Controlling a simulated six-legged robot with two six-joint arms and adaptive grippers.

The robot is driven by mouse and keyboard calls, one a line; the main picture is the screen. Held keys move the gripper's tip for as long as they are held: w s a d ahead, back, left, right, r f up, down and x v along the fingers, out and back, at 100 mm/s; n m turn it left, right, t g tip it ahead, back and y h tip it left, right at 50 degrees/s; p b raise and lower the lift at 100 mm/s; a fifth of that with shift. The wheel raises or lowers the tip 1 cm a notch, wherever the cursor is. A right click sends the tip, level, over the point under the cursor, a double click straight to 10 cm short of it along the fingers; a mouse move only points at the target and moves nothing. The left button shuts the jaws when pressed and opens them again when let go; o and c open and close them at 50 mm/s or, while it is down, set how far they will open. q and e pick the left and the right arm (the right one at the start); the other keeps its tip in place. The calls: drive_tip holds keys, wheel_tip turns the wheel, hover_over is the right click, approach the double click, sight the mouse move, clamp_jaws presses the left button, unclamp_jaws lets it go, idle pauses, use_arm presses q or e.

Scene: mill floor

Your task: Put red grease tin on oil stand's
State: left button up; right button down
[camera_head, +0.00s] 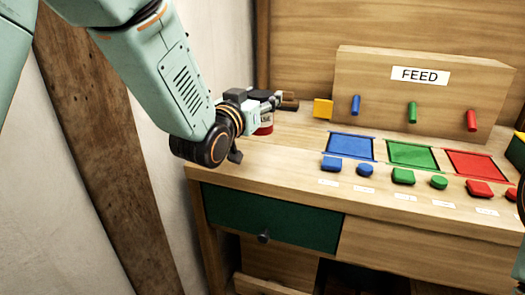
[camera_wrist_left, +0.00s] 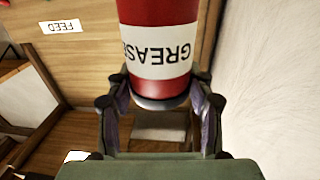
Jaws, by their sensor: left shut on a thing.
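The red grease tin (camera_head: 265,128) shows behind my left gripper (camera_head: 268,106) in the head view, over the left end of the bench. In the left wrist view the red tin (camera_wrist_left: 160,88), with its white GREASE label upside down, sits between the two fingers of my left gripper (camera_wrist_left: 161,100). These fingers are shut on it. I cannot tell whether its base touches the bench. A small brown wooden piece (camera_head: 289,105) lies just beyond the gripper; I cannot tell whether it is the oil stand.
A wooden box marked FEED (camera_head: 420,95) with blue, green and red pegs stands at the back. A yellow block (camera_head: 322,108) is beside it. Blue, green and red pads (camera_head: 410,154) and several small coloured pieces lie in front. A green drawer (camera_head: 270,221) is below.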

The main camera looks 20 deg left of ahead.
use_arm(q)
drive_tip(key=shift+m+h, duration=0.5)
drive_tip(key=shift+h, duration=0.3)
drive_tip(key=w+f+b, duration=0.1)
drive_tip(key=f, duration=0.2)
drive_tip(key=w+f+b, duration=0.1)
drive_tip(key=f+b, duration=0.1)
drive_tip(key=f, duration=0.1)
drive_tip(key=w+f+b, duration=0.1)
drive_tip(key=f+b, duration=0.1)
drive_tip(key=f, duration=0.1)
drive_tip(key=shift+f, duration=0.3)
drive_tip(key=shift+w+a+f, duration=0.1)
drive_tip(key=shift+w, duration=0.15)
drive_tip(key=o, duration=1.4)
drive_tip(key=shift+s, duration=0.2)
drive_tip(key=shift+w, duration=0.15)
